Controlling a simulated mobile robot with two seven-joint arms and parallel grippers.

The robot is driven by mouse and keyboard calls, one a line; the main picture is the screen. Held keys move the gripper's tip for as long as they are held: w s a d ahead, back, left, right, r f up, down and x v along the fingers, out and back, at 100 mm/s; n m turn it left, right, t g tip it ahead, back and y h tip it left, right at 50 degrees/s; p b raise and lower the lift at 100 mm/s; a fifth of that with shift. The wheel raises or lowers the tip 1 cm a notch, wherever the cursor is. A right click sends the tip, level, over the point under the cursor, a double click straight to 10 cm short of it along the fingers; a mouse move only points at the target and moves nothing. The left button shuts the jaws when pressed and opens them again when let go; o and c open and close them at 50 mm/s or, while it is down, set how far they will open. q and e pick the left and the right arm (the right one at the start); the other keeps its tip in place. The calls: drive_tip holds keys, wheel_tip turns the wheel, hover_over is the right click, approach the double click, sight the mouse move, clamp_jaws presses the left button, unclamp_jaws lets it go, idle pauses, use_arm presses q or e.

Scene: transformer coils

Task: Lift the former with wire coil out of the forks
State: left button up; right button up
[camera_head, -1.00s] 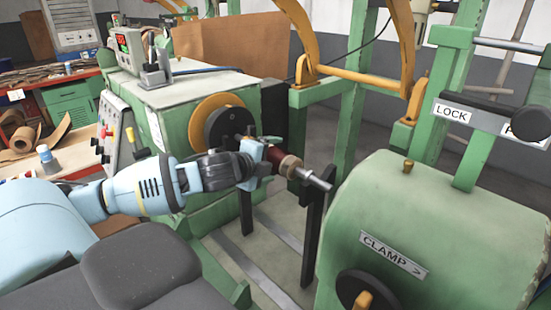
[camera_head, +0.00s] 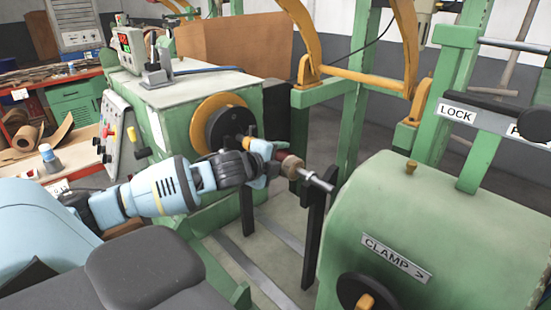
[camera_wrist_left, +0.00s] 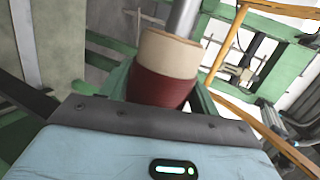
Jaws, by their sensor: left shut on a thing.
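The former with wire coil shows a tan end (camera_head: 292,166) and a dark red winding (camera_head: 262,147) on a steel shaft (camera_head: 319,182). My left gripper (camera_head: 264,163) is shut on it, with fingers across the winding. The black forks (camera_head: 313,235) stand upright below; the shaft is at the top of the right-hand one, and I cannot tell whether they touch. My right gripper is out of view.
A green headstock with a black and yellow disc (camera_head: 216,120) is behind the gripper. A green tailstock (camera_head: 430,225) marked CLAMP stands close on the right. A yellow curved arm (camera_head: 302,35) hangs overhead. Floor rails (camera_head: 270,270) lie below.

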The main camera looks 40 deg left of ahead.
use_arm(q)
drive_tip(key=c, duration=0.5)
drive_tip(key=shift+r, duration=0.15)
wheel_tip(320, 180, up, 18)
drive_tip(key=shift+p, duration=0.3)
